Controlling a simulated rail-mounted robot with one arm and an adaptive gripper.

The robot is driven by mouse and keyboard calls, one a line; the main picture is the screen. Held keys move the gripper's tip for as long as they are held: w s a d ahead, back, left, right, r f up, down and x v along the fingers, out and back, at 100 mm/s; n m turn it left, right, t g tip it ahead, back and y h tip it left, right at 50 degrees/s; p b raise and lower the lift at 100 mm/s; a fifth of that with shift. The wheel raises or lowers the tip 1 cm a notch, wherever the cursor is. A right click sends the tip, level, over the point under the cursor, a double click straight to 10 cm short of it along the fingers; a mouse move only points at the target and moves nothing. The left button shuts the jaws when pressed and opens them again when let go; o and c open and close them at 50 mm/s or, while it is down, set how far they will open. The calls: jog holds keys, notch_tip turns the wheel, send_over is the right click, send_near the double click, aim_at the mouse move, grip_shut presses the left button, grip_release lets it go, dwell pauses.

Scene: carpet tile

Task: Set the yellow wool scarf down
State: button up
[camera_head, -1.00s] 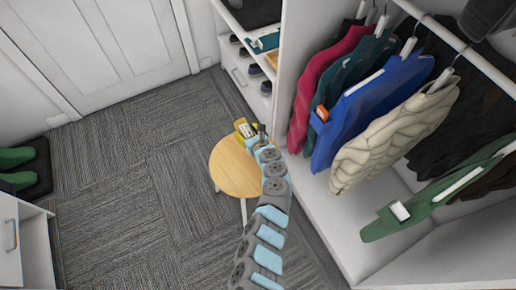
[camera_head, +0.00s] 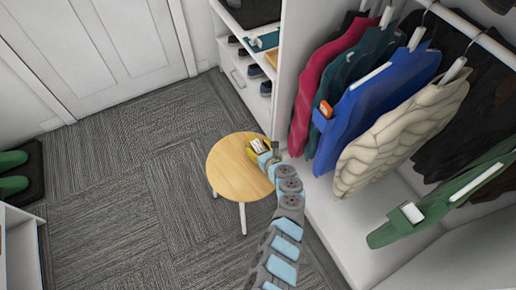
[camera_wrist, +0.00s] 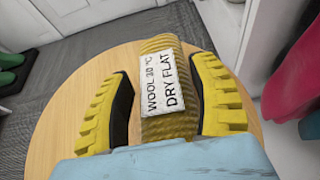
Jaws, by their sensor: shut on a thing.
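The yellow wool scarf (camera_head: 252,154) is a small folded bundle at the far right part of a round wooden stool top (camera_head: 228,172). In the wrist view the scarf (camera_wrist: 180,126) has a knit texture and a white label reading "WOOL 30 °C DRY FLAT". My gripper (camera_wrist: 166,75) has yellow ribbed fingers with dark pads, one on each side of the scarf, and is shut on it. The stool top (camera_wrist: 60,112) lies beneath the scarf in the wrist view. I cannot tell whether the scarf touches it. My wrist hides the scarf's near end.
Clothes hang from a rail at right, including a blue garment (camera_head: 372,98) and a cream quilted one (camera_head: 400,135). A shelf unit with shoes (camera_head: 254,71) stands behind the stool. Green boots (camera_head: 14,172) sit far left. The stool's left half is bare.

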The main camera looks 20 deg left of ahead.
jog(key=shift+r, duration=0.15)
jog(key=o, duration=1.2)
